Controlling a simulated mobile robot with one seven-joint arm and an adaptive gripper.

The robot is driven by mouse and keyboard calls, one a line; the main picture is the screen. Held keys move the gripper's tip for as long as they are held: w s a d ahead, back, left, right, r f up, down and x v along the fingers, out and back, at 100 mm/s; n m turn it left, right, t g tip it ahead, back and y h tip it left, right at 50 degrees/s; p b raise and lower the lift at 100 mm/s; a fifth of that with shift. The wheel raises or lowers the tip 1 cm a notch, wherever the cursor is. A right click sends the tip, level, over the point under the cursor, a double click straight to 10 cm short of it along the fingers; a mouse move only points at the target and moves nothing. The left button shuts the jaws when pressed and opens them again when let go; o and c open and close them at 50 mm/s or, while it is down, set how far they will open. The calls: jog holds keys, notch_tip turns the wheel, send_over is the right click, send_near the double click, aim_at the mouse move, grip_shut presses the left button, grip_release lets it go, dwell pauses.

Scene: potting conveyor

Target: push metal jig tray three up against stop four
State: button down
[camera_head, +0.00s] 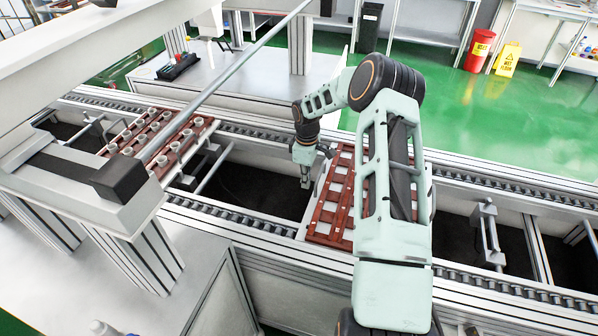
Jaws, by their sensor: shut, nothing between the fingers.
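A reddish-brown jig tray (328,215) with pale square openings sits across the conveyor, partly hidden behind my arm. My gripper (305,183) is shut and empty, pointing down just left of this tray's left edge; I cannot tell whether it touches the tray. A second reddish-brown tray (172,160), carrying several pale round pieces, lies on the conveyor at the left. A metal stop bracket (488,225) stands between the rails to the right of the near tray, with a gap between. I cannot read any numbers on the trays or stops.
Roller rails (510,185) run along both sides of the conveyor. A pale gantry machine (85,185) stands over the left part. Another bracket (205,158) sits right of the left tray. A dark open gap (250,190) lies left of my gripper.

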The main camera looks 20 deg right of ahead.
jog(key=shift+s+d, duration=0.5)
jog(key=shift+d, duration=0.1)
jog(key=shift+d, duration=0.1)
jog(key=s+d, duration=0.4)
jog(key=d, duration=0.1)
jog(key=s+d, duration=0.4)
jog(key=d, duration=0.1)
jog(key=s+d, duration=0.4)
jog(key=d, duration=0.1)
jog(key=shift+d+b, duration=0.35)
jog(key=shift+b, duration=0.05)
jog(key=w+a, duration=0.1)
jog(key=w+a+b, duration=0.1)
jog(key=a, duration=0.1)
jog(key=shift+w+a+r, duration=0.1)
jog(key=shift+w+a, duration=0.2)
jog(key=shift+w, duration=0.1)
notch_tip(320, 180, up, 10)
jog(key=shift+b, duration=0.4)
